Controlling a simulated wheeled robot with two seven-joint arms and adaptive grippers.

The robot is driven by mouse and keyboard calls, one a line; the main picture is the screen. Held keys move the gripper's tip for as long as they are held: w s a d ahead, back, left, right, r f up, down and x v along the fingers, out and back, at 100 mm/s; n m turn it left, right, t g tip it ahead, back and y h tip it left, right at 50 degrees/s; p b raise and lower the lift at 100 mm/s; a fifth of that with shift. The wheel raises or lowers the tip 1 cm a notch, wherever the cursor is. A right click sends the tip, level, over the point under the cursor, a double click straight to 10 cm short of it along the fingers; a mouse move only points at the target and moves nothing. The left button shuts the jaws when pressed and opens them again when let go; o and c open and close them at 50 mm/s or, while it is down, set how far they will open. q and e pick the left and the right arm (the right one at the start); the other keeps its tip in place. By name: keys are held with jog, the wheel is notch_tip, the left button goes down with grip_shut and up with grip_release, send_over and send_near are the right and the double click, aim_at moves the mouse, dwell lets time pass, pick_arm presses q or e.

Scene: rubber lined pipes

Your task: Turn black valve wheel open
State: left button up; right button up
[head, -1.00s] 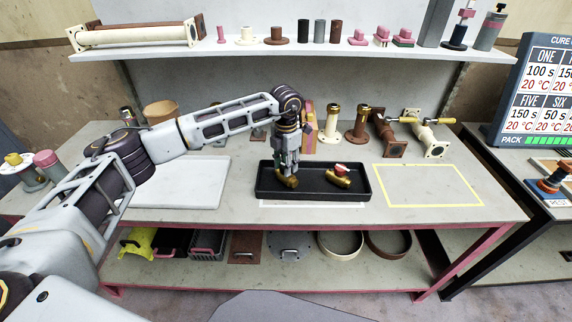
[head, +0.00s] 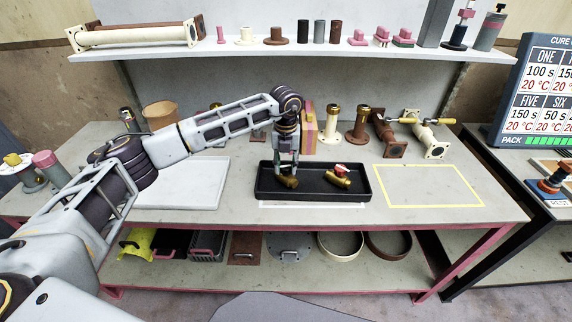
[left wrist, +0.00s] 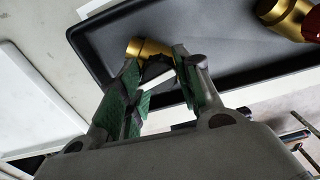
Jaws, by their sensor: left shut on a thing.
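A brass valve (head: 288,182) lies in the left part of a black tray (head: 262,193) on the bench. It also shows in the left wrist view (left wrist: 147,48), partly behind the fingers. My left gripper (head: 286,165) points down over this valve. In the left wrist view its green-padded fingers (left wrist: 158,88) are on either side of a dark part, the black valve wheel (left wrist: 157,69), and are shut on it. Most of the wheel is hidden. A second brass valve (head: 338,181) with a red wheel lies to the right in the same tray. My right gripper is not in view.
A white mat (head: 185,190) lies left of the tray, and an empty yellow-outlined area (head: 428,186) lies right of it. Several flanged pipes, such as a brown one (head: 388,135), stand behind the tray. A shelf (head: 310,48) with small parts hangs above.

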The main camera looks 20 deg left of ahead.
aim_at(286, 166)
pick_arm(q)
jog(key=n, duration=0.3)
jog(key=shift+n, duration=1.9)
jog(key=o, duration=0.6)
jog(key=shift+c, duration=0.2)
jog(key=o, duration=0.5)
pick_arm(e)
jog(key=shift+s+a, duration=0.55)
pick_arm(q)
jog(key=shift+r, duration=6)
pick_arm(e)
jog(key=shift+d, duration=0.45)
